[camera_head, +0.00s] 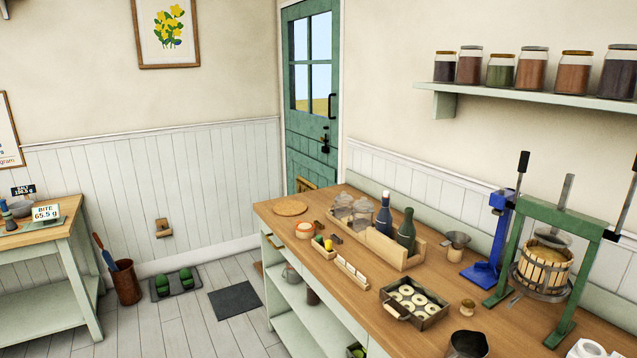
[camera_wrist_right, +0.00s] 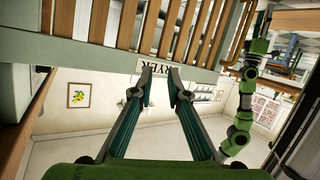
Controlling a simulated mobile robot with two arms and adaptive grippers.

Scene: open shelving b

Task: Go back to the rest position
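My right gripper (camera_wrist_right: 162,84) shows in the right wrist view, with its two long fingers apart and nothing between them. Behind its fingertips are wooden slats and a pale board with dark lettering (camera_wrist_right: 168,68). Neither gripper shows in the head view. A green jointed arm link, seemingly mine, stands at the right of the wrist view, but I see no left gripper on it.
A wooden-topped counter (camera_head: 345,300) holds a bottle crate (camera_head: 385,250), a tray of rings (camera_head: 415,318), a blue hand tool stand (camera_head: 490,250) and a green press (camera_head: 500,280). A jar shelf (camera_head: 540,97) hangs above. Floor beside the dark mat (camera_head: 235,300) is open.

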